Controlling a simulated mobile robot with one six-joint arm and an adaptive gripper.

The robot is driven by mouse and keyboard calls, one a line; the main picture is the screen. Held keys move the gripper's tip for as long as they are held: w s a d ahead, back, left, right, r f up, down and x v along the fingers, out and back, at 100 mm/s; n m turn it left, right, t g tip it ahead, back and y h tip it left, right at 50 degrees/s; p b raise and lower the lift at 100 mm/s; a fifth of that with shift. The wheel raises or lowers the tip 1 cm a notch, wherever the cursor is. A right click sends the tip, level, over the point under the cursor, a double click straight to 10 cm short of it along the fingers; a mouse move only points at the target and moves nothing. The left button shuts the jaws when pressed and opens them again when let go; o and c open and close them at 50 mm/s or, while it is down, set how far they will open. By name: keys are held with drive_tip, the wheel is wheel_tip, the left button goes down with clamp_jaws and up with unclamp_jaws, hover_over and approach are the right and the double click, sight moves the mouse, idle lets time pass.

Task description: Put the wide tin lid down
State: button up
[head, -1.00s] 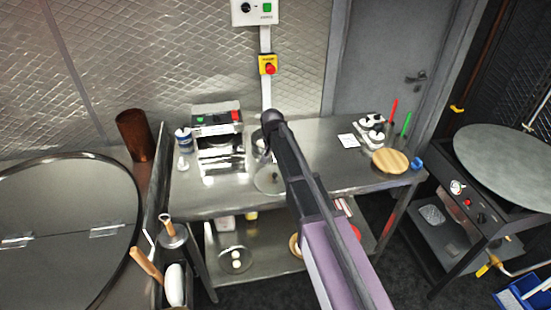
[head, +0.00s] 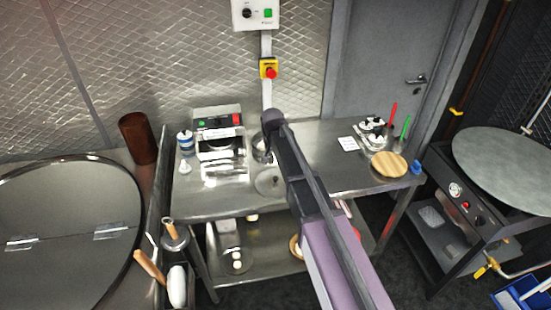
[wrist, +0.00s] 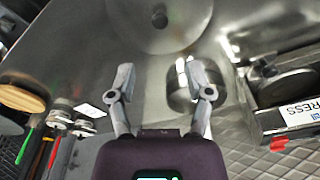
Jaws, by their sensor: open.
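The wide tin lid (head: 265,183) is a round grey metal disc with a small dark knob. It lies flat on the steel worktop, left of my arm, partly hidden by the arm in the head view. In the wrist view the lid (wrist: 185,35) is at the top, knob upward, beyond my fingertips and apart from them. My gripper (wrist: 160,82) is open, with nothing between its fingers. A round metal tin (wrist: 181,101) stands near the right finger and is partly covered by it. The tin (head: 259,150) also shows behind the lid in the head view.
A press machine (head: 218,135) stands left of the tin. A round wooden board (head: 390,164), a white card (head: 348,144) and red and green-handled tools are at the right. The worktop (head: 325,150) has free room right of my arm.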

drive_tip(key=s+d+n+g, duration=0.1)
drive_tip(key=s+d+n, duration=0.1)
drive_tip(key=s+d, duration=2.1)
drive_tip(key=shift+s+d, duration=0.35)
drive_tip(key=shift+s, duration=0.5)
wheel_tip(320, 180, down, 2)
drive_tip(key=shift+b, duration=0.95)
